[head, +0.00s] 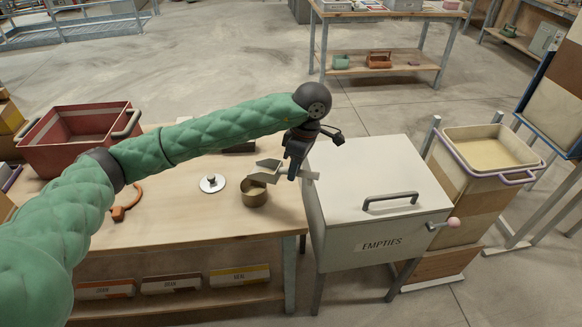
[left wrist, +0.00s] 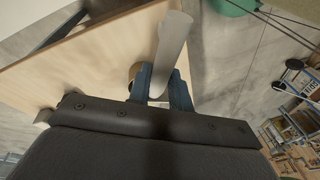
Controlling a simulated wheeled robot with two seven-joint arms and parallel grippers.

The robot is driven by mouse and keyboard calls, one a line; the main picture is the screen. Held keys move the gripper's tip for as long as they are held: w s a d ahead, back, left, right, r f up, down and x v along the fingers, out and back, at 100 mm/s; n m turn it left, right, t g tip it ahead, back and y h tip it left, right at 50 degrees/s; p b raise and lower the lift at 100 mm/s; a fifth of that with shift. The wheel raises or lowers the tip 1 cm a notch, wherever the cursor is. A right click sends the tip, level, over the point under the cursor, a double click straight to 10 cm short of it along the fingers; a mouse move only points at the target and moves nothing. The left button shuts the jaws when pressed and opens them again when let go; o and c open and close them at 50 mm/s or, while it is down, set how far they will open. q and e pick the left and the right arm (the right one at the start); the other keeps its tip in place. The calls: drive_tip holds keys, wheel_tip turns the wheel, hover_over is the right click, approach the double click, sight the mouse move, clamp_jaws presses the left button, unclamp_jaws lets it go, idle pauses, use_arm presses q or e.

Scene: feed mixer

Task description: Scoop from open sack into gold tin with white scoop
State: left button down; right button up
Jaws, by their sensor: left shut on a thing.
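My left gripper (head: 294,174) is over the right end of the wooden table, with its fingers pointing down. It is shut on the white scoop (left wrist: 173,40), which shows between the blue fingers (left wrist: 160,92) in the left wrist view. The tin stands upright on the table. A tan open-topped holder (head: 493,154) with pale yellow contents stands at the right; I cannot tell if this is the sack.
A white box marked EMPTIES (head: 375,210) stands close right of the table (head: 185,225). A round lid with a knob (head: 212,184) lies left of the tin. An orange-brown object (head: 125,208) and a red crate (head: 60,155) are farther left.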

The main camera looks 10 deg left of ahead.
use_arm(q)
drive_tip(key=shift+y, duration=0.3)
use_arm(e)
drive_tip(key=shift+r, duration=0.4)
use_arm(q)
drive_tip(key=shift+r, duration=0.1)
